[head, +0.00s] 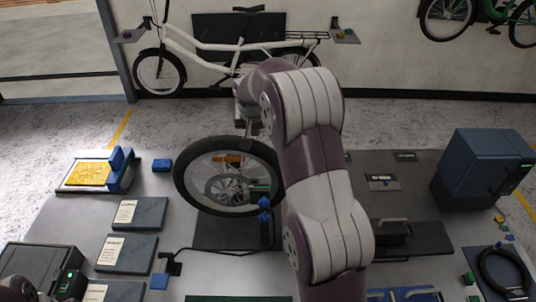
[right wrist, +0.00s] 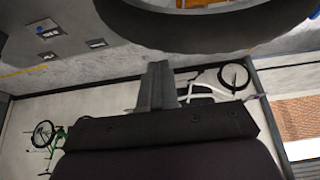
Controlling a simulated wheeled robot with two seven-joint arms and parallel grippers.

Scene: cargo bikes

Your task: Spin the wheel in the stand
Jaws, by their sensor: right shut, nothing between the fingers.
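The wheel (head: 226,187) stands upright in the dark stand (head: 225,235) on the grey bench, with a black tyre, spokes and an orange reflector near its top. My right arm comes up in front and hides part of its right side. My right gripper (head: 243,125) is at the top of the wheel, partly hidden by the arm. In the right wrist view my right gripper (right wrist: 157,85) is shut and empty, and the tyre (right wrist: 200,32) is close by it; I cannot tell whether they touch. My left gripper is not in view.
A blue holder with a yellow piece (head: 90,172) and several dark labelled plates (head: 127,253) lie on the left. A dark blue cabinet (head: 480,170) and a black coil (head: 503,270) are on the right. A white cargo bike (head: 215,50) is against the wall behind.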

